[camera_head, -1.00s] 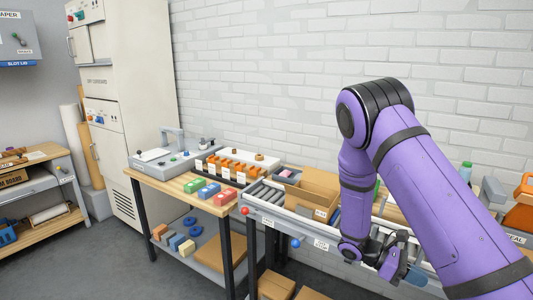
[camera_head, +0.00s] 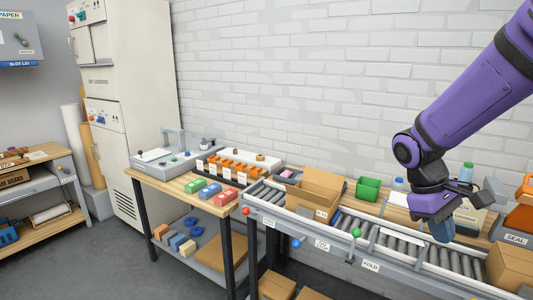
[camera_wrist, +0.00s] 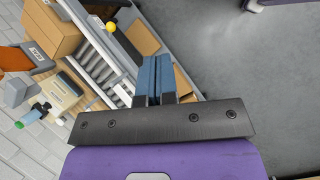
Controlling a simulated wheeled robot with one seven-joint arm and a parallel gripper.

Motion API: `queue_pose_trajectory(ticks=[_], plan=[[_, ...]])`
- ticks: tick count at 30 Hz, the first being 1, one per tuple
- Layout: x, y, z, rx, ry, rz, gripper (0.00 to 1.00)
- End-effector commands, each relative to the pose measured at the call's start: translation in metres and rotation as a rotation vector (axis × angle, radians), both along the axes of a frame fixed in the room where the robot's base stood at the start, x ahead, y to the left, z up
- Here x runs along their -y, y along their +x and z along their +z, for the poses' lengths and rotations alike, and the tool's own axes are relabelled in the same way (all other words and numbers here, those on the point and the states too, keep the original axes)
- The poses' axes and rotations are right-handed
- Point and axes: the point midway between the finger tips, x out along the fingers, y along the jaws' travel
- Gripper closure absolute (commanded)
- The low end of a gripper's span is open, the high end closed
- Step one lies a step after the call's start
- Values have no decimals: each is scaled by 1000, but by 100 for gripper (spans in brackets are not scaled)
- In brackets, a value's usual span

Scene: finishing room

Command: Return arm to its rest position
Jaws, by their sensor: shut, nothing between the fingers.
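My purple arm reaches in from the upper right in the head view. My gripper (camera_head: 442,230) points down in front of the roller conveyor's right part, its blue fingertips together and empty. In the wrist view the two blue fingers of my gripper (camera_wrist: 156,78) lie side by side with nothing between them. The conveyor (camera_wrist: 97,62) runs to their left, and bare grey floor shows to their right.
The roller conveyor (camera_head: 375,266) bears an open cardboard box (camera_head: 313,208) and, at right, another box (camera_head: 511,266). A green bin (camera_head: 368,189) stands behind it. A wooden workbench (camera_head: 176,187) with coloured blocks is at left. Open wall space lies above the benches.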

Motion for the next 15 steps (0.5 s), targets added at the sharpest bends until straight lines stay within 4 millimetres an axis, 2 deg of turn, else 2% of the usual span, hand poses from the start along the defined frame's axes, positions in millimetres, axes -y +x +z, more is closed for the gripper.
queue_pose_trajectory(ticks=[1, 6, 15], plan=[[-2, -6, 11, 48, 20, -20, 100], [-9, -27, 40, 196, 87, -92, 100], [-22, -67, 83, 453, 204, -212, 100]])
